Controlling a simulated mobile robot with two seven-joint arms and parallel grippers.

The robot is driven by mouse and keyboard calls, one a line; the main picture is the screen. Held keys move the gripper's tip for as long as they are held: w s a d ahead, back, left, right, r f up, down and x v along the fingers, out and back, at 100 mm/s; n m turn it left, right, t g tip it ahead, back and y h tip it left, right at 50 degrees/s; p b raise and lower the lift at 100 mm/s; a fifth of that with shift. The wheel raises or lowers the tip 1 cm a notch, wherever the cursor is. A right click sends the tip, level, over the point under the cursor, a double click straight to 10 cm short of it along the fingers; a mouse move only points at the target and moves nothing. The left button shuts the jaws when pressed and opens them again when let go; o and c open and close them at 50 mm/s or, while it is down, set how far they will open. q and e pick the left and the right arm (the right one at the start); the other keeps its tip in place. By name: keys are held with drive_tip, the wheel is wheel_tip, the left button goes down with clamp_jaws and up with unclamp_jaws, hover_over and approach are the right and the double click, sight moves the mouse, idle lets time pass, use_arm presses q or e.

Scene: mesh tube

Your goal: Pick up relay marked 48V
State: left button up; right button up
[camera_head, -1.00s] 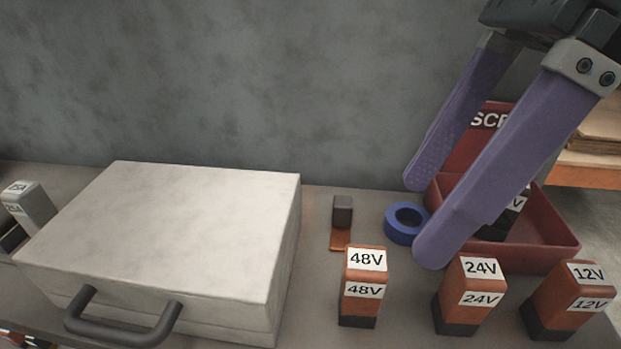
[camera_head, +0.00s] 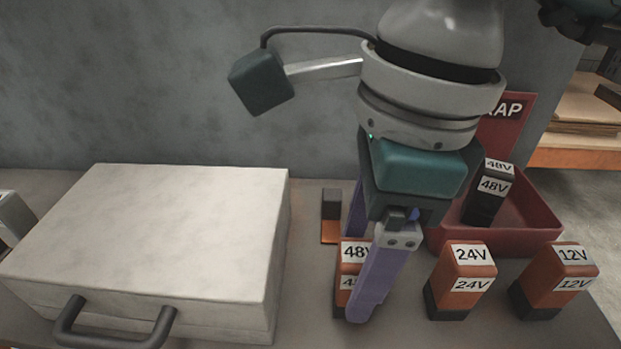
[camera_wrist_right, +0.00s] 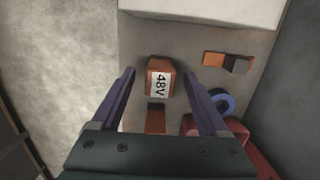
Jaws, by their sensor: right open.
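The orange relay marked 48V (camera_head: 352,252) stands upright on the table, right of the pale case, partly hidden by my right gripper (camera_head: 357,272). In the right wrist view the relay (camera_wrist_right: 160,78) shows its 48V label between the two purple fingers, with gaps on both sides. My right gripper (camera_wrist_right: 158,76) is open and empty, pointing down over it. A black relay also marked 48V (camera_head: 488,195) stands tilted in the red scrap bin. My left gripper is not in view.
Relays marked 24V (camera_head: 462,280) and 12V (camera_head: 555,280) stand to the right. The pale case (camera_head: 150,235) is on the left. A small orange and dark block (camera_head: 331,218) is behind. The red bin (camera_head: 540,225) and blue ring (camera_wrist_right: 223,103) are close by.

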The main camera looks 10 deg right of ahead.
drive_tip(key=shift+f, duration=0.1)
drive_tip(key=shift+c, duration=0.2)
clamp_jaws()
idle(0.4)
